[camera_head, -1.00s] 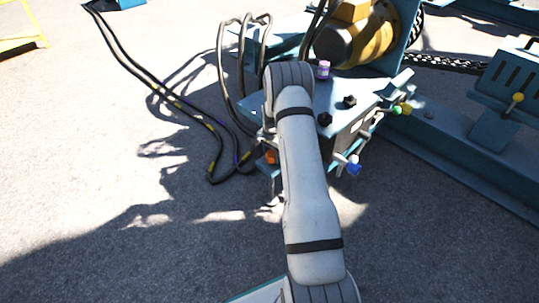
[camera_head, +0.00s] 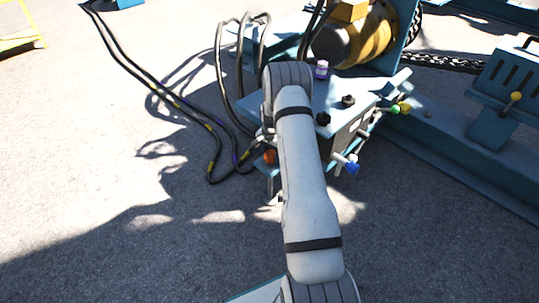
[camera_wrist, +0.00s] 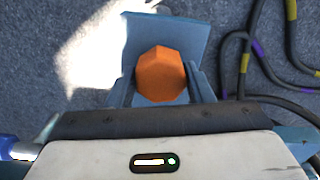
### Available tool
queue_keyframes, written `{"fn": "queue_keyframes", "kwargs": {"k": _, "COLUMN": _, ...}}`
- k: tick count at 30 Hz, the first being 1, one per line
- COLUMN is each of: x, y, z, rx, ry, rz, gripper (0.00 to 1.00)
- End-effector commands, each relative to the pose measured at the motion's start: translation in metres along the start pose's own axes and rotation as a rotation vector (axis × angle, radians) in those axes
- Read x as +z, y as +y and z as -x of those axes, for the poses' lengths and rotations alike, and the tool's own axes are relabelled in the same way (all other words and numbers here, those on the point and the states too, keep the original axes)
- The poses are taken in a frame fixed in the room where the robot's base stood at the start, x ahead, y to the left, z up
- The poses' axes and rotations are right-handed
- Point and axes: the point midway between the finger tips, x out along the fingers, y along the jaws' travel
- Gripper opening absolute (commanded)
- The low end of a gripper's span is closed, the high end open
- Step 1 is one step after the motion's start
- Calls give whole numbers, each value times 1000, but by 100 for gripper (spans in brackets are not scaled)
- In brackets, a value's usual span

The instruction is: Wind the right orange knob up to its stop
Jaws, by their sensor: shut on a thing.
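An orange knob (camera_wrist: 161,75) with a faceted face shows in the wrist view. My gripper (camera_wrist: 161,86) has one finger on each side of the knob and is shut on it. In the head view an orange knob (camera_head: 269,157) shows just left of my arm, low on the front of the teal control box (camera_head: 330,97). My arm hides much of the box front and my gripper there. Any stop on the knob cannot be made out.
A blue-tipped lever (camera_head: 350,166) sticks out right of my arm, with green (camera_head: 396,109) and yellow (camera_head: 405,107) ones farther right. Black cables (camera_head: 214,150) lie on the ground at left. Open pavement lies in front.

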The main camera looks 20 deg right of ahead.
Motion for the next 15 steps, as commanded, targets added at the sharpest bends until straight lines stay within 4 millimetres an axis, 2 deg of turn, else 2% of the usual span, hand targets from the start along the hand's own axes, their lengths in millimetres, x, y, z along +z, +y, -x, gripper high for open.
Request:
{"fn": "queue_keyframes", "kwargs": {"k": 11, "x": 4, "y": 2, "z": -2, "rx": 8, "ry": -10, "rz": 1, "gripper": 24}}
{"fn": "queue_keyframes", "kwargs": {"k": 12, "x": 4, "y": 2, "z": -2, "rx": 8, "ry": -10, "rz": 1, "gripper": 48}}
{"fn": "queue_keyframes", "kwargs": {"k": 15, "x": 4, "y": 1, "z": -2, "rx": 7, "ry": -9, "rz": 1, "gripper": 56}}
